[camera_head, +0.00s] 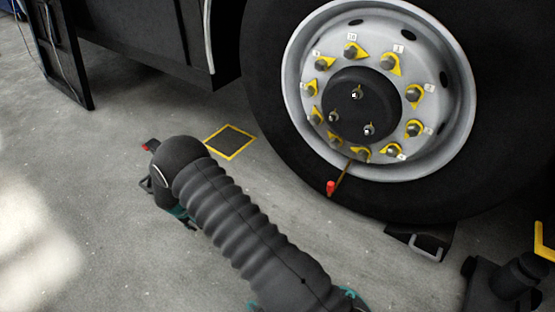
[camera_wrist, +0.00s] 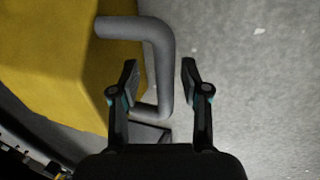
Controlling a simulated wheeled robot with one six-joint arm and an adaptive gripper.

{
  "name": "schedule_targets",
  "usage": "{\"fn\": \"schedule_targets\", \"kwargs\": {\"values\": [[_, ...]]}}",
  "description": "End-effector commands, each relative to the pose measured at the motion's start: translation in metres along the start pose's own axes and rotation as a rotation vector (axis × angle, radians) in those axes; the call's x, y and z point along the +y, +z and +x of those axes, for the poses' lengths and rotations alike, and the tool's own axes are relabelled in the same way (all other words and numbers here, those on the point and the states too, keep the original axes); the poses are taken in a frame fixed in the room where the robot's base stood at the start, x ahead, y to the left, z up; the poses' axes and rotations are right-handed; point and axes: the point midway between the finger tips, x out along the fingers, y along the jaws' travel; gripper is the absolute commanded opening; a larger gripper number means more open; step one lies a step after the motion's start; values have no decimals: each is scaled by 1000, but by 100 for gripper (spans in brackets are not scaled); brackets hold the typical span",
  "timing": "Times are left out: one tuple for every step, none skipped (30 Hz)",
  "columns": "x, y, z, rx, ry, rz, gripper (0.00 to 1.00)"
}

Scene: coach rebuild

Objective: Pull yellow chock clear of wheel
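The yellow chock (camera_wrist: 50,60) fills the upper left of the wrist view. Its bent grey handle (camera_wrist: 162,60) sticks out to the right. My gripper (camera_wrist: 160,75) is open, with one finger on each side of the handle's upright bar in the picture. Neither finger visibly closes on the bar, and the depth between them is hard to judge. The left finger covers part of the handle's lower end. In the head view the wheel (camera_head: 300,75) stands at the upper right. My arm covers the floor at lower centre, and I cannot make out the yellow chock or my fingertips there.
A dark chock with a grey handle (camera_head: 428,252) lies at the tyre's lower right. A yellow-edged dark square (camera_head: 230,141) is on the floor left of the tyre. Dark equipment (camera_head: 505,283) stands at the lower right. The concrete floor at left (camera_head: 60,190) is clear.

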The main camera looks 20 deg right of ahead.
Motion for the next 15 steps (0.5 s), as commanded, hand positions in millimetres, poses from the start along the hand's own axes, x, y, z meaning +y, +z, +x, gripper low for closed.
{"fn": "schedule_targets", "kwargs": {"values": [[0,0,0,0,0,-1,46],[-1,0,0,0,0,-2,46],[-1,0,-1,1,0,-2,46],[-1,0,-1,1,0,-2,46],[-1,-1,-1,1,0,-3,46],[-2,-1,-1,1,0,-3,46],[-2,-1,-1,1,0,-3,46],[-2,-1,-1,1,0,-4,46],[-2,-1,-1,1,0,-4,46],[-2,-1,-1,1,0,-4,46],[-2,-1,-1,1,0,-4,46],[-2,-1,-2,2,1,-4,46],[-2,-1,-3,2,1,-5,46],[-2,-1,-4,2,1,-5,46],[-2,-1,-6,2,1,-5,46]]}}
